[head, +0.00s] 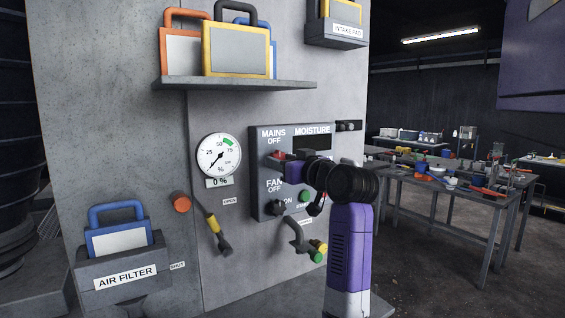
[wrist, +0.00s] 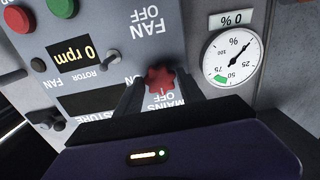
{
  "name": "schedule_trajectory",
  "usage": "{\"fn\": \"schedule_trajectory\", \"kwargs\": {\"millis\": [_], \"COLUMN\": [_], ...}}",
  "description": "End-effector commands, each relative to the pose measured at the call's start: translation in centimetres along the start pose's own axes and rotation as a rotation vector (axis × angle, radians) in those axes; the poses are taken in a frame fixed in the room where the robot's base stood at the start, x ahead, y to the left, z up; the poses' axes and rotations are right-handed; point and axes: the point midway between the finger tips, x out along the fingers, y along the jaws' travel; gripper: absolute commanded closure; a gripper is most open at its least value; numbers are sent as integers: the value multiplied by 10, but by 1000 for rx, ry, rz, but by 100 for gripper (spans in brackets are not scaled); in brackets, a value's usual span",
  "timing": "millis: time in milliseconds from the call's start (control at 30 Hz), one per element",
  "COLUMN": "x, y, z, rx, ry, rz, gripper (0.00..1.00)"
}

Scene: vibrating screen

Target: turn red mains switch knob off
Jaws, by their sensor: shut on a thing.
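The red mains switch knob (wrist: 160,79) sits on the grey control panel (head: 262,203), below the label MAINS OFF. In the wrist view, which is upside down, the knob lies between the two dark fingers of my gripper (wrist: 161,88), and they are shut on it. In the head view my gripper (head: 284,160) reaches the panel from the right, and only a bit of red knob (head: 277,155) shows. The knob's exact pointing direction is hard to tell.
A black fan knob (head: 277,207) and green button (head: 304,195) sit lower on the panel. A gauge (head: 219,156) reads about 0 %. A shelf (head: 235,84) with cases hangs above.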

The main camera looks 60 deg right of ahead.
Motion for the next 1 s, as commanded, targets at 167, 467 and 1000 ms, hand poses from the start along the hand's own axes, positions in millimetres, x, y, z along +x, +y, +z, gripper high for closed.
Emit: {"fn": "schedule_trajectory", "kwargs": {"millis": [167,467,1000], "x": [0,0,-42], "y": [1,0,1], "z": [0,0,1], "rx": [-1,0,0], "ry": [-1,0,3], "rz": [2,1,3], "gripper": [95,35,35]}}
